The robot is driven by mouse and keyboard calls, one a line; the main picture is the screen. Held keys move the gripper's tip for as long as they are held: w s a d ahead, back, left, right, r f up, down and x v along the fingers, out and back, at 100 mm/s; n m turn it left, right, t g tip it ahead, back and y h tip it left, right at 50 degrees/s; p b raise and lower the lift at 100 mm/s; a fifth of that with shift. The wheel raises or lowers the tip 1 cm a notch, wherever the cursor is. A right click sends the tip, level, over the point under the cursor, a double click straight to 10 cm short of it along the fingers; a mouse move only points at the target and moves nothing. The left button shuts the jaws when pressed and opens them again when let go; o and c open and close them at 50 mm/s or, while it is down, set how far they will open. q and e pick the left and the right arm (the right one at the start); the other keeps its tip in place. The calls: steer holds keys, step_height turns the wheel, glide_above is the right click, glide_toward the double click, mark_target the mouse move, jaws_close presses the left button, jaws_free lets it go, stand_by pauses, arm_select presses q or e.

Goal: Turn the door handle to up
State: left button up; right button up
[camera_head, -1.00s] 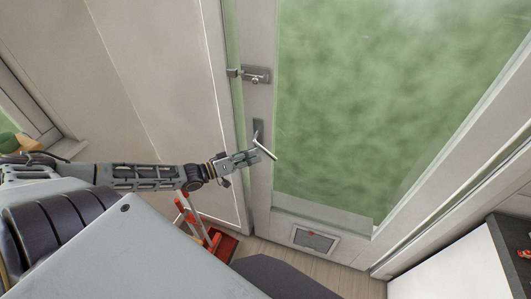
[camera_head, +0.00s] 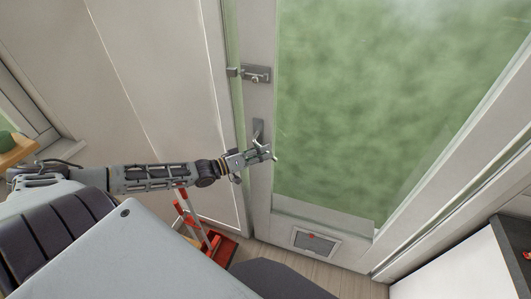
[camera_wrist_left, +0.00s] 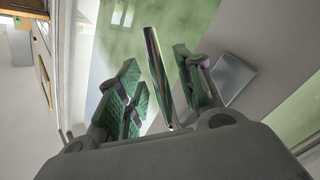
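The door handle is a metal lever on a grey plate (camera_head: 258,131), on the pale door frame beside the green-tinted glass. In the head view my left gripper (camera_head: 266,153) is over the lever and covers most of it. In the left wrist view the shiny lever (camera_wrist_left: 157,78) stands between the two green-padded fingers of my left gripper (camera_wrist_left: 160,88). The fingers are apart, with a gap showing on each side of the lever, so it does not look clamped. My right gripper is not in view.
A metal latch (camera_head: 256,74) sits on the door above the handle. A small framed panel (camera_head: 315,242) is low on the door. A dark-topped white counter (camera_head: 450,272) is at the lower right.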

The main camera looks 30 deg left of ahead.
arm_select(q)
steer(key=shift+w+d, duration=0.35)
steer(key=shift+w, duration=0.15)
jaws_close()
stand_by(0.4)
